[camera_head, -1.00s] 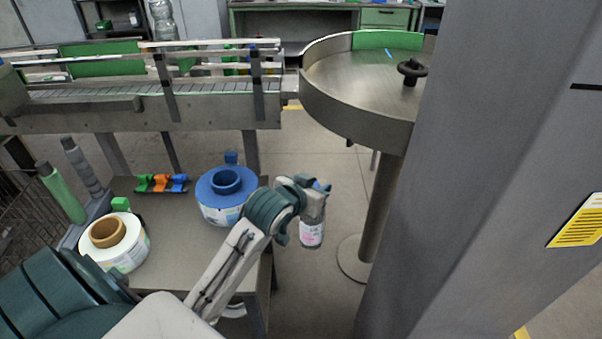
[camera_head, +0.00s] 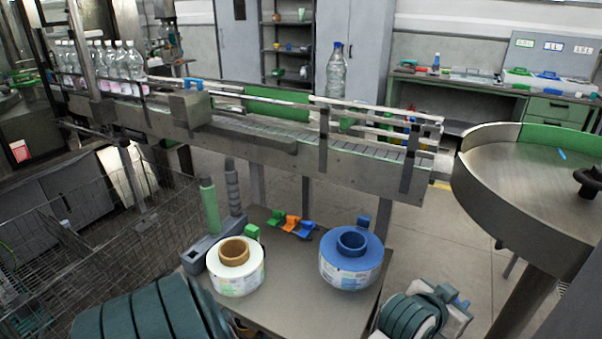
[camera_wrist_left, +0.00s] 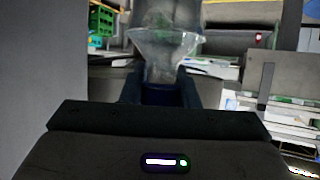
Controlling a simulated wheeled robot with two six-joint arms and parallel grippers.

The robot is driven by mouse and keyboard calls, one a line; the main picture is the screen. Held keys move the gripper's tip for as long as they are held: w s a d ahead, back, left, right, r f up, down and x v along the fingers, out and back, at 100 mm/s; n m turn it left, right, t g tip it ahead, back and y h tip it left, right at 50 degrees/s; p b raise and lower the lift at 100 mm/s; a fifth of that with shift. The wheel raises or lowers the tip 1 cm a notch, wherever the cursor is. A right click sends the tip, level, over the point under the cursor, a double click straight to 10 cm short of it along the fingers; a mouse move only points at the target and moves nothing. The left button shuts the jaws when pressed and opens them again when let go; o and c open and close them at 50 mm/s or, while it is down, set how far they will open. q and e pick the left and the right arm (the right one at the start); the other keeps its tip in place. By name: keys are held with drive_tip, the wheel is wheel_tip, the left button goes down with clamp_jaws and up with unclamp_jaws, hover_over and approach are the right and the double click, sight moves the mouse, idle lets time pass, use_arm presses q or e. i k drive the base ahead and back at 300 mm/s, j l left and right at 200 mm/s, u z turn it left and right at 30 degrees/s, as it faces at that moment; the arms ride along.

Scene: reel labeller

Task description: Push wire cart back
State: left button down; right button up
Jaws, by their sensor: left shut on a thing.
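The wire cart (camera_head: 40,290) is a grey mesh cage on the floor at the lower left of the head view. Its lower part is cut off by the picture edge and partly hidden by my arm. My right gripper is in neither view.
A round steel table (camera_head: 520,185) stands right.

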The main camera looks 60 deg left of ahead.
sight(24, 305)
drive_tip(key=u, duration=0.45)
drive_tip(key=j+u, duration=0.1)
drive_tip(key=u, duration=0.35)
drive_tip(key=i+u, duration=0.1)
drive_tip(key=u, duration=0.85)
drive_tip(key=i+u, duration=0.1)
drive_tip(key=u, duration=0.8)
drive_tip(key=i, duration=0.1)
